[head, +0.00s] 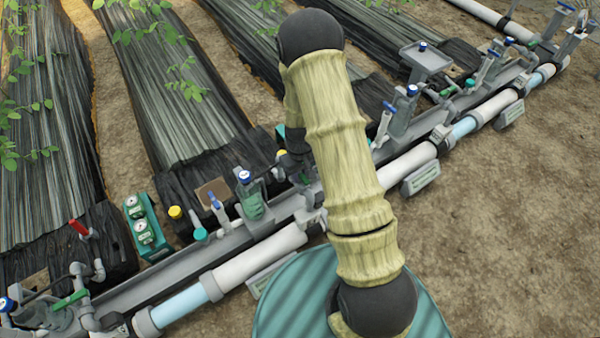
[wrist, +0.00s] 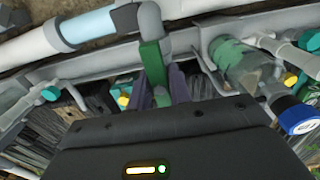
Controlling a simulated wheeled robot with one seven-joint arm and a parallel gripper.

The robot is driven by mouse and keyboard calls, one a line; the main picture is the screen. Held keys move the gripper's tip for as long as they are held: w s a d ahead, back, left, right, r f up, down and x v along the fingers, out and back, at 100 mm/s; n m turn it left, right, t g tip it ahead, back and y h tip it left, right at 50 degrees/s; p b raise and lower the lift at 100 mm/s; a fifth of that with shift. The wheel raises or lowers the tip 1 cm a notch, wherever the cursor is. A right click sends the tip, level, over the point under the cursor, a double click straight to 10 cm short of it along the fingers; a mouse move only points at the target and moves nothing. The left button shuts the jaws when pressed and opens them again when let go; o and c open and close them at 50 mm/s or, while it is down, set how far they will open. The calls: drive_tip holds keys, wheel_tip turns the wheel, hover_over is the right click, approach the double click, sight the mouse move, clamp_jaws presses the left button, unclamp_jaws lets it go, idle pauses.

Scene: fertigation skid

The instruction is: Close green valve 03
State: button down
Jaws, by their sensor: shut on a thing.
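In the wrist view a green valve handle (wrist: 152,58) hangs below a grey pipe elbow. My gripper (wrist: 163,84) has its dark fingers around the lower end of this handle and is shut on it. No number can be read on the handle, so I cannot confirm that it is valve 03. In the head view my arm covers the handle and most of my gripper. Another green lever (head: 70,300) shows at the lower left of the head view, apart from my gripper.
A clear bottle with a blue cap (wrist: 300,118) is close on the right in the wrist view. White and clear pipe (head: 255,250) runs diagonally along the grey skid. A red lever (head: 79,228) and green gauge box (head: 147,228) stand left. Bare soil (head: 500,220) lies right.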

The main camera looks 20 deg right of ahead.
drive_tip(key=shift+r+m+p, duration=0.2)
drive_tip(key=shift+m+p, duration=0.3)
drive_tip(key=shift+m, duration=0.1)
drive_tip(key=m+p, duration=0.1)
drive_tip(key=m, duration=0.2)
drive_tip(key=shift+p, duration=0.4)
drive_tip(key=m+p, duration=0.3)
drive_tip(key=m, duration=0.2)
drive_tip(key=shift+m, duration=0.4)
drive_tip(key=m+p, duration=0.1)
drive_tip(key=m, duration=0.2)
drive_tip(key=shift+p, duration=0.4)
drive_tip(key=m+p, duration=0.2)
drive_tip(key=m, duration=0.2)
drive_tip(key=shift+d+m, duration=0.1)
drive_tip(key=shift+m, duration=0.3)
drive_tip(key=shift+f+m+p, duration=0.2)
drive_tip(key=shift+m+p, duration=0.15)
drive_tip(key=shift+m, duration=0.45)
drive_tip(key=c, duration=1.2)
unclamp_jaws()
